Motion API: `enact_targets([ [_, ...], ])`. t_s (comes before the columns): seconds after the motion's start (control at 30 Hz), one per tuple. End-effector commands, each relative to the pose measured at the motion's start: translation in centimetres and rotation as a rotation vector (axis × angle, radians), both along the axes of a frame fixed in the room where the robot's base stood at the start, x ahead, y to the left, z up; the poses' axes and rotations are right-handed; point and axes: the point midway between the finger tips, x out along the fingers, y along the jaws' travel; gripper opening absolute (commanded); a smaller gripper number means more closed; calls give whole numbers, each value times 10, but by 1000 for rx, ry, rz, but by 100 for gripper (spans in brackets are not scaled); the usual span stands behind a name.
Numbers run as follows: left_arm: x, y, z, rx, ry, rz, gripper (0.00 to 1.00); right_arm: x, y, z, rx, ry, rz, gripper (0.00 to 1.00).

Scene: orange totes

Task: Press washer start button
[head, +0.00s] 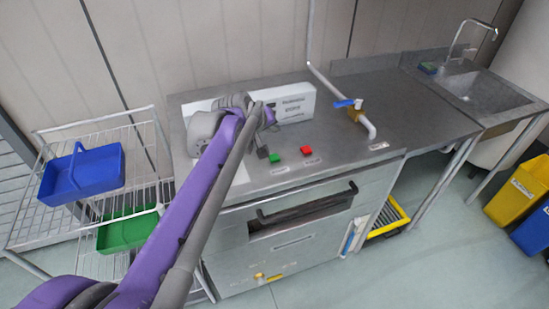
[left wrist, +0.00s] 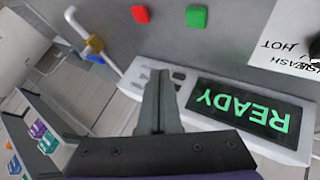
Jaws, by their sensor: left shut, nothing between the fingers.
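The washer is a steel unit (head: 330,178) with a green button (head: 275,157) and a red button (head: 306,150) side by side on its top, labels in front of them. My left arm reaches in from the lower left. My left gripper (head: 262,153) is shut and empty, just left of the green button in the head view. In the left wrist view the shut fingers (left wrist: 158,90) point toward the top surface, with the green button (left wrist: 196,16) and red button (left wrist: 140,14) beyond their tips. A display (left wrist: 240,112) reads READY, upside down. Contact is not visible.
A white box (head: 290,103) stands behind the buttons. A tap with a blue lever (head: 357,108) is to the right. A sink (head: 475,90) lies at the far right. A wire rack (head: 45,135) with a blue basket (head: 82,175) stands at left.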

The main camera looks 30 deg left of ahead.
Motion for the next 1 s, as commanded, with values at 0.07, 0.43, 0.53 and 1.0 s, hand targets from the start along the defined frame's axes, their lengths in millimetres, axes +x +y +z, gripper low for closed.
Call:
enact_targets([
  [0.07,0,0,-11,0,1,0,0,-2,0,-10,0,4,0,55],
  [0.43,0,0,-63,1,1,-1,0,-7,0,-55,0,18,0,55],
  [0.53,0,0,-72,1,1,0,0,-7,0,-59,0,20,0,55],
  [1.0,0,0,-80,0,0,0,0,-7,0,-62,0,20,0,55],
])
